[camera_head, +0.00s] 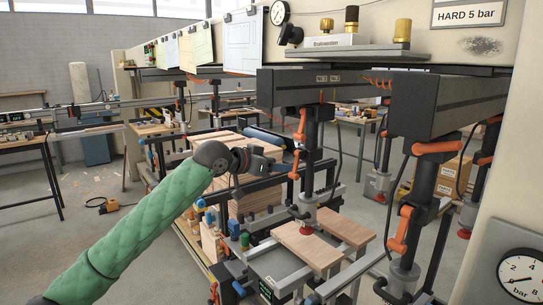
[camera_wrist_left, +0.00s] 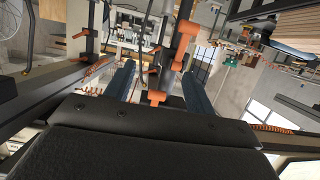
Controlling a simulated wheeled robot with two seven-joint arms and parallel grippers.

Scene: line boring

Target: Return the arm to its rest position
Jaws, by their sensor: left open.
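My left arm, in a green padded sleeve, comes in from the lower left in the head view. My left gripper (camera_head: 281,163) is stretched out in front of the boring machine, beside a dark spindle column (camera_head: 311,130) with orange levers. Its two blue-grey fingers are spread apart in the left wrist view (camera_wrist_left: 165,72), and I see nothing held between them. An orange lever (camera_wrist_left: 186,36) shows between and beyond the fingers there; I cannot tell how near it is. My right gripper is in neither view.
Wooden boards (camera_head: 308,247) lie under the spindle on the machine bed. A stack of boards (camera_head: 228,165) stands behind my wrist. A dark overhead beam (camera_head: 440,100) with more spindles hangs at the right. Open floor (camera_head: 75,240) lies at the left.

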